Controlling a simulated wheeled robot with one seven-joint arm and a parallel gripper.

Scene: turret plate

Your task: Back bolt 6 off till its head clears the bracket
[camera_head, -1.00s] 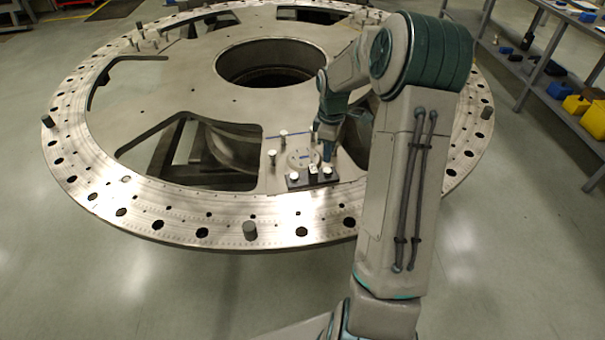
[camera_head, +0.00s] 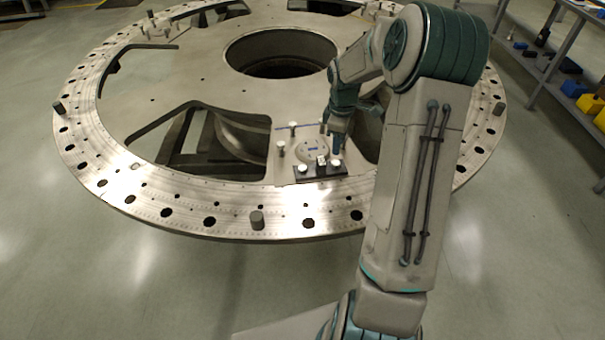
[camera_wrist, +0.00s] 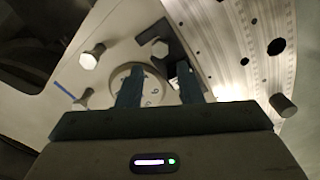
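Several pale bolts stand on a small mounting pad at the near edge of the turret plate (camera_head: 240,105). Around a round cover (camera_head: 309,149) are upright bolts, including a left one (camera_head: 280,148) and a back one (camera_head: 292,126). Two white bolt heads, left (camera_head: 303,168) and right (camera_head: 336,164), sit on a black bracket (camera_head: 320,174). My gripper (camera_head: 337,143) points down over the pad's right side. In the wrist view its two fingers (camera_wrist: 158,86) are apart, with the round cover (camera_wrist: 152,84) behind them and no bolt seen between. I cannot tell which bolt is number 6.
Large openings (camera_head: 200,140) flank the pad on the left. A shelf (camera_head: 560,95) with blue and yellow bins stands at the right. Floor in front is clear.

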